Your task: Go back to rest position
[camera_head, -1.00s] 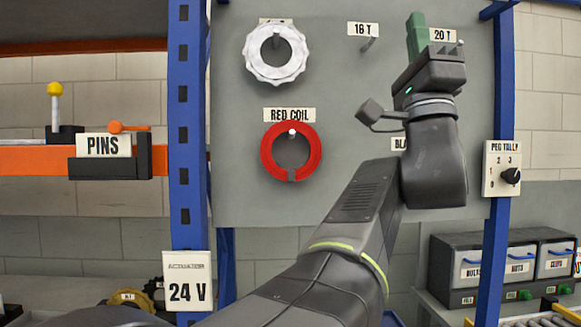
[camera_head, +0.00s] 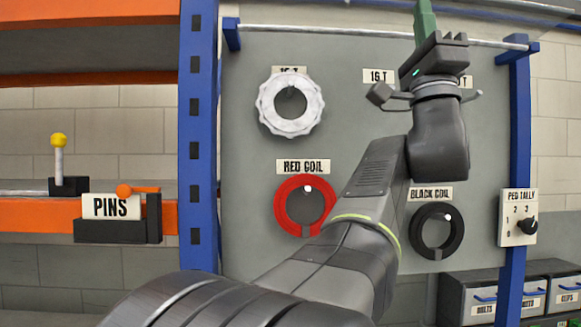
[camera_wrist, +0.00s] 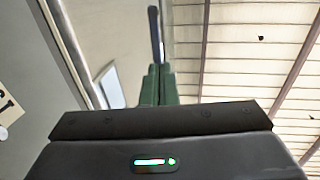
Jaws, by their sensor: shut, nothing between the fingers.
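My gripper (camera_head: 424,18) is raised in front of the upper right part of the grey peg panel (camera_head: 350,140), its green fingers pointing up. In the wrist view my gripper (camera_wrist: 155,85) shows its green fingers together with nothing between them. The fingertips run to the top edge of the head view. My wrist covers part of a label on the panel. The gripper appears apart from everything hung there.
A white toothed ring (camera_head: 268,108), a red coil (camera_head: 289,215) and a black coil (camera_head: 415,240) hang on the panel. A peg tally dial (camera_head: 518,217) sits on the right blue post. Shelves stand left (camera_head: 60,213); labelled drawers (camera_head: 482,300) are lower right.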

